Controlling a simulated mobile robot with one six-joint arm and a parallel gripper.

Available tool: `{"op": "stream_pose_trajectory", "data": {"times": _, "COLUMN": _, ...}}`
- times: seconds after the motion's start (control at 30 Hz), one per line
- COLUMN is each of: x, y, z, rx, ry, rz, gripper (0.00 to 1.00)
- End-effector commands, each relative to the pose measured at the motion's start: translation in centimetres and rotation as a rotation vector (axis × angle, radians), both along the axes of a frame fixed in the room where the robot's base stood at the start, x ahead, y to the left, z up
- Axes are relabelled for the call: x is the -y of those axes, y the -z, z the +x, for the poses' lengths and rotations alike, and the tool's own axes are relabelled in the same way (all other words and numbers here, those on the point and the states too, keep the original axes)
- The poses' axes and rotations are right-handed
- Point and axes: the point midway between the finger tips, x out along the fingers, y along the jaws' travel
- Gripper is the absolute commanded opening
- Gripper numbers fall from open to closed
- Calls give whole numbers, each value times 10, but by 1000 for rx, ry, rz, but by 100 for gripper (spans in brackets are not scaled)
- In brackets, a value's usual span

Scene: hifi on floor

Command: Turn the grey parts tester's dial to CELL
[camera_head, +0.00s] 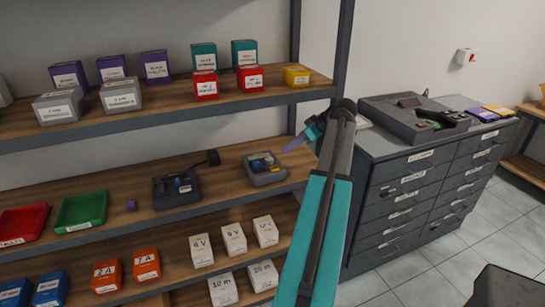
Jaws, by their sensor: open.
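A small grey device (265,178), which looks like the parts tester, sits on the middle shelf near its right end. Blue and yellow details show on its top, but I cannot read its dial or lettering. My gripper (295,145) is just above and to the right of the device in the picture, apart from it as far as I can tell. It is small and partly hidden behind my arm. It is open, and nothing shows in it.
A darker device (177,190) with a cable stands left of the grey one. Red (22,223) and green (82,210) trays lie further left. Small boxes fill the shelves above and below. A drawer cabinet (420,185) with a large dark unit (385,112) stands right.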

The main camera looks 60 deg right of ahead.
Motion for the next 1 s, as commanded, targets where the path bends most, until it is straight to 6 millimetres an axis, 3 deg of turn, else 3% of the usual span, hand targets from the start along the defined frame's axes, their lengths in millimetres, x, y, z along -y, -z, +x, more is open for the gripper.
{"op": "stream_pose_trajectory", "data": {"times": 0.5, "x": 11, "y": 4, "z": -11, "rx": 0, "ry": 23, "rz": 1, "gripper": 46}}
{"op": "stream_pose_trajectory", "data": {"times": 1.0, "x": 13, "y": 40, "z": 24, "rx": -1, "ry": 25, "rz": 2, "gripper": 46}}
